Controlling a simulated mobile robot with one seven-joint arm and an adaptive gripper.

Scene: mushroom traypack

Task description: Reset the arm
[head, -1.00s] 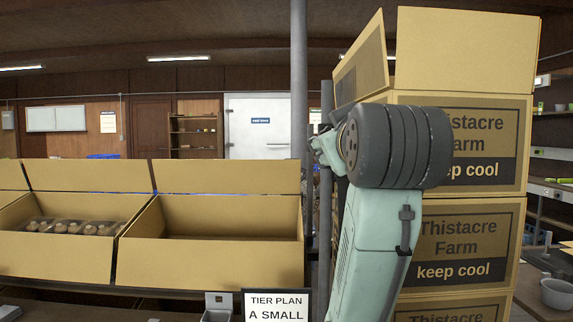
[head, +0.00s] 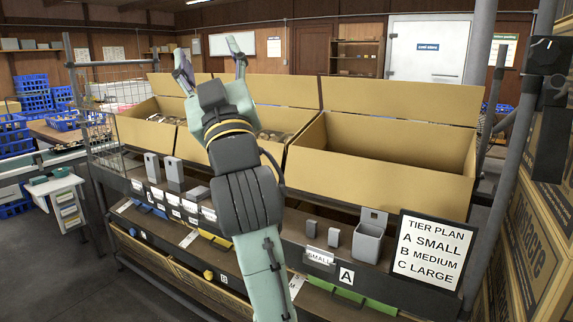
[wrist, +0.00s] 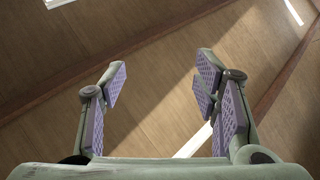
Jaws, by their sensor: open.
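My gripper (head: 211,62) is raised in front of the row of open boxes in the head view, with its two fingers pointing up and spread apart. It also shows in the wrist view (wrist: 157,80), where its purple-padded fingers are wide apart with nothing between them. Behind them the wrist view shows only brown panelling and a light strip. My forearm hides part of the middle cardboard box (head: 300,160) and of the shelf front.
An open cardboard box (head: 400,170) on the right looks empty; another (head: 150,128) stands at the left. A tier plan sign (head: 437,250) and grey bins (head: 368,242) line the shelf front. A grey post (head: 490,190) and stacked farm boxes (head: 540,230) are at the right. Open floor lies at the left.

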